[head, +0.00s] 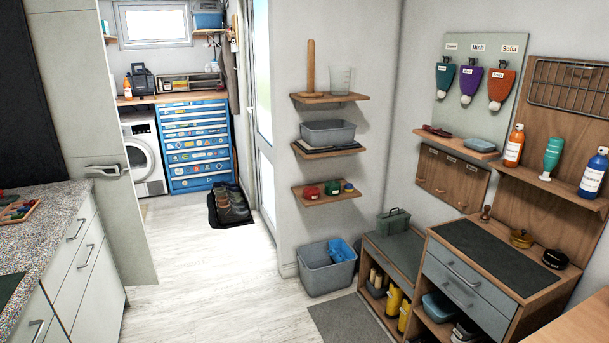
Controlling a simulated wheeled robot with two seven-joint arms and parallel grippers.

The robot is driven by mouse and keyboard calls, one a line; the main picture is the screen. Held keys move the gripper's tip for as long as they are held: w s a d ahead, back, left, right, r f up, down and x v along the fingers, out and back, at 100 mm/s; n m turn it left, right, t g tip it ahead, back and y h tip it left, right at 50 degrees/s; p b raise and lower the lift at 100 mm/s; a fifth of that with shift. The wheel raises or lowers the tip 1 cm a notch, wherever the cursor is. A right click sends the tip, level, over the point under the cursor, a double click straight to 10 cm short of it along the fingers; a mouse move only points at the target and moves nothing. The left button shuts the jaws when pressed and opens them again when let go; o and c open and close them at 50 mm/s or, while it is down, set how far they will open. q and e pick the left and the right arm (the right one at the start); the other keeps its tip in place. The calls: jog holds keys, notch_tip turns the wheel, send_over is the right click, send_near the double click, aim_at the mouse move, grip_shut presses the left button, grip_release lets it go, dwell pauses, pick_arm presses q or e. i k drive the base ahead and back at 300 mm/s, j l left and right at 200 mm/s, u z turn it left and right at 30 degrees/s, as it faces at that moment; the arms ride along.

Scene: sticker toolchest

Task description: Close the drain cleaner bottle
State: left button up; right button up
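No bottle can be read for certain as the drain cleaner. On the wall shelf at the right stand an orange bottle (514,146) with a light label, a green bottle (552,156) and a blue bottle (593,175) with a white label band. Another orange bottle (127,87) stands on the far wooden counter, beside a dark grey case. The labels are too small to read, and I cannot tell whether any cap is open or closed. Neither of my grippers is in view.
The light wood floor (215,275) is clear through the middle to the blue drawer chest (196,145). Shoes on a black mat (215,222) lie before it. A grey bin (327,275), a low cabinet (480,247) and a granite counter (60,215) flank the way.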

aim_at(128, 91)
jog(key=i+j+z, duration=0.2)
jog(key=z, duration=1.35)
jog(key=i+j+z, duration=0.1)
jog(key=j+z, duration=0.2)
jog(key=j, duration=0.25)
jog(key=j+z, duration=0.3)
jog(key=j, duration=2.35)
jog(key=i+j, duration=0.1)
jog(key=j, duration=4.1)
jog(key=j+u, duration=0.25)
jog(key=j, duration=0.3)
jog(key=j+u, duration=0.3)
jog(key=j, duration=0.2)
jog(key=i+j+u, duration=0.1)
jog(key=j+u, duration=0.15)
jog(key=j, duration=0.3)
jog(key=i+j+u, duration=0.25)
jog(key=j, duration=0.25)
jog(key=j+u, duration=0.2)
jog(key=u, duration=0.3)
jog(key=j+u, duration=0.25)
jog(key=u, duration=0.2)
jog(key=j+u, duration=0.2)
jog(key=u, duration=0.3)
jog(key=j+u, duration=0.2)
jog(key=u, duration=0.3)
jog(key=i+j+u, duration=0.1)
jog(key=u, duration=0.35)
